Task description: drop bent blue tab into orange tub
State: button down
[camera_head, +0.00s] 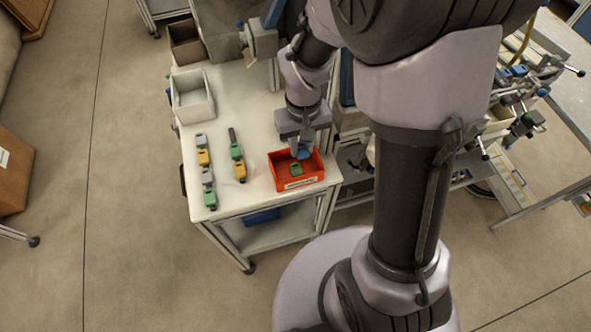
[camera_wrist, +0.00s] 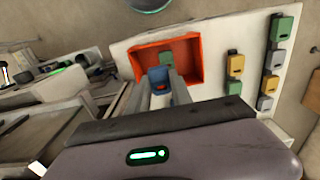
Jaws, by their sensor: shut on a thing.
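My gripper (camera_head: 302,146) is shut on a blue tab (camera_head: 303,154) and holds it over the orange tub (camera_head: 299,184) near the cart's right side. In the wrist view the blue tab (camera_wrist: 158,79) sits between the fingertips (camera_wrist: 161,84), against the tub's orange inside (camera_wrist: 190,58). Whether the tab is bent cannot be made out, and the fingers hide part of it. A green tab (camera_head: 296,169) lies in the tub, and it also shows in the wrist view (camera_wrist: 167,55). The gap between the blue tab and the tub floor is unclear.
Left of the tub, two rows of tabs lie on the white cart top (camera_head: 222,110), among them a yellow one (camera_head: 240,171) and a green one (camera_head: 210,198). A white bin (camera_head: 193,98) and a brown bin (camera_head: 186,44) stand further back. A cluttered bench (camera_head: 515,100) is at right.

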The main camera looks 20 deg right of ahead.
jog(key=f+b, duration=0.1)
jog(key=f, duration=0.1)
jog(key=f+b, duration=0.1)
jog(key=shift+w+d+f, duration=0.1)
jog(key=shift+d+f, duration=0.1)
jog(key=shift+f, duration=0.15)
jog(key=shift+a+r, duration=0.1)
jog(key=shift+r, duration=0.05)
jog(key=c, duration=1.1)
grip_release()
jog(key=shift+o, duration=0.2)
notch_tip(320, 180, up, 18)
jog(key=p, duration=0.6)
jog(key=shift+f, duration=0.25)
